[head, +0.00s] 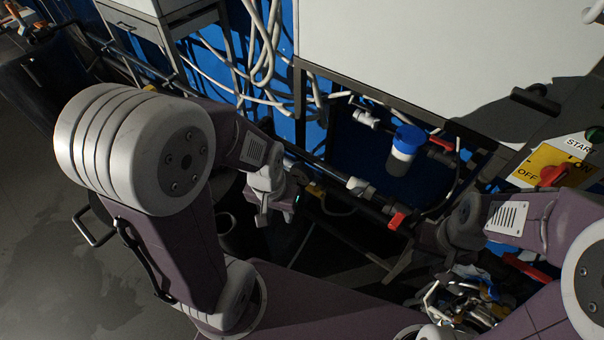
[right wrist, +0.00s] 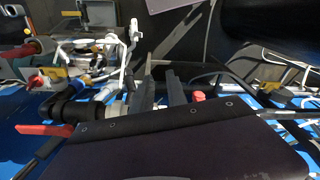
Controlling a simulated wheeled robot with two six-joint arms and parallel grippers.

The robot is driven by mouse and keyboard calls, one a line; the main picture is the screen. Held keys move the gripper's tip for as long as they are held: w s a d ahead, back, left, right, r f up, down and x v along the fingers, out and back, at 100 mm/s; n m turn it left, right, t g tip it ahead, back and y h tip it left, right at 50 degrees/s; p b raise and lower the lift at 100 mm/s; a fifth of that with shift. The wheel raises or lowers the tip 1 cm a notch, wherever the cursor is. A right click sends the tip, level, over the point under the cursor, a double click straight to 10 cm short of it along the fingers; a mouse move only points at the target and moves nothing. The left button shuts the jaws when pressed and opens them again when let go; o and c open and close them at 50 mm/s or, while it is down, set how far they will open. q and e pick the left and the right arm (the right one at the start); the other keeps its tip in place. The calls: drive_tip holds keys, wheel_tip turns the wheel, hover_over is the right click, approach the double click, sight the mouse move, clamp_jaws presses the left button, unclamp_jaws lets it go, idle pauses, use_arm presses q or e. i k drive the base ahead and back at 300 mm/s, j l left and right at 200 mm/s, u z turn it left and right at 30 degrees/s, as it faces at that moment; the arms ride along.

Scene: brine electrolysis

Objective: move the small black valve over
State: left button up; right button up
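I cannot pick out a small black valve with certainty. A dark pipe run with a red-handled valve (head: 397,220) crosses the middle of the head view, with a grey-white fitting (head: 360,188) on it. My left gripper (head: 272,212) hangs in front of the pipe's left part, and its finger gap is unclear. My right gripper shows in the right wrist view (right wrist: 161,92) as two dark fingers with a gap and nothing clear between them. In the head view its fingers are hidden or lost in shadow beside the pipe's right end.
A blue-and-white canister (head: 404,150) hangs on the piping under a large white panel (head: 430,55). A yellow switch plate (head: 540,166) with a red knob stands at right. Clutter of small fittings (head: 462,300) lies at lower right. Open grey floor (head: 60,250) is at left.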

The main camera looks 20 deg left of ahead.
sight(369, 108)
drive_tip(key=k+u, duration=0.2)
drive_tip(key=u, duration=0.3)
drive_tip(key=k+j+u, duration=0.2)
drive_tip(key=u, duration=0.25)
